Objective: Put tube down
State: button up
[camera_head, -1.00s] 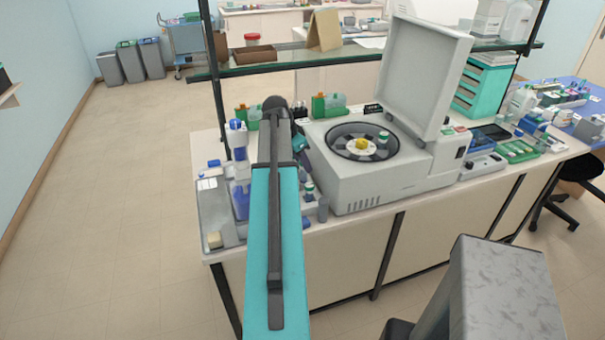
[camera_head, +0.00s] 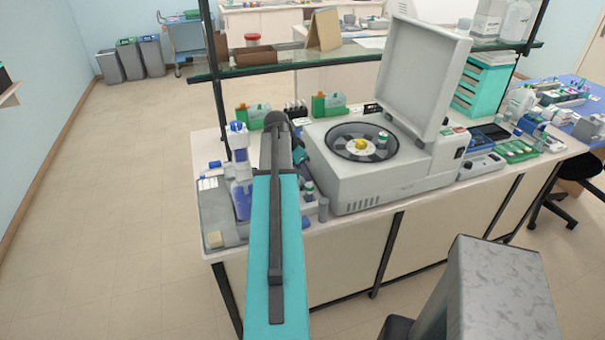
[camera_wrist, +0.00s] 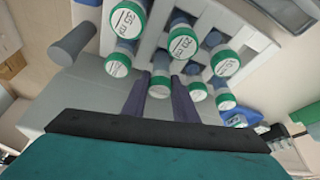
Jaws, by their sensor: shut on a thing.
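My gripper (camera_wrist: 160,95) shows in the wrist view with its two dark fingers on either side of a green-capped tube (camera_wrist: 160,82), shut on it. The cap faces the camera. Several other tubes with green and white caps, some with printed labels, stand around it in a pale grey rack (camera_wrist: 90,80). The lower end of the held tube is hidden, so I cannot tell whether it rests in a rack hole. In the head view my arm hides the fingers and most of the rack area.
An open centrifuge (camera_head: 385,185) stands right of my arm, with a green-capped tube (camera_head: 383,137) in its rotor. A blue-capped bottle (camera_head: 240,190) stands left of my arm. A glass shelf (camera_head: 340,57) crosses above the bench. Green boxes (camera_head: 250,115) stand behind.

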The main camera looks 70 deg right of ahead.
jog(key=shift+f, duration=0.3)
jog(key=shift+f+b, duration=0.35)
jog(key=shift+f, duration=0.1)
jog(key=o, duration=1.1)
jog(key=shift+c, duration=0.2)
jog(key=shift+r, duration=0.15)
jog(key=shift+r+p, duration=0.5)
jog(key=shift+b+v, duration=0.65)
jog(key=shift+v, duration=0.25)
jog(key=b+v, duration=0.1)
jog(key=v, duration=0.4)
jog(key=shift+a+r+b, duration=0.1)
jog(key=shift+r+b, duration=0.05)
jog(key=shift+b, duration=0.2)
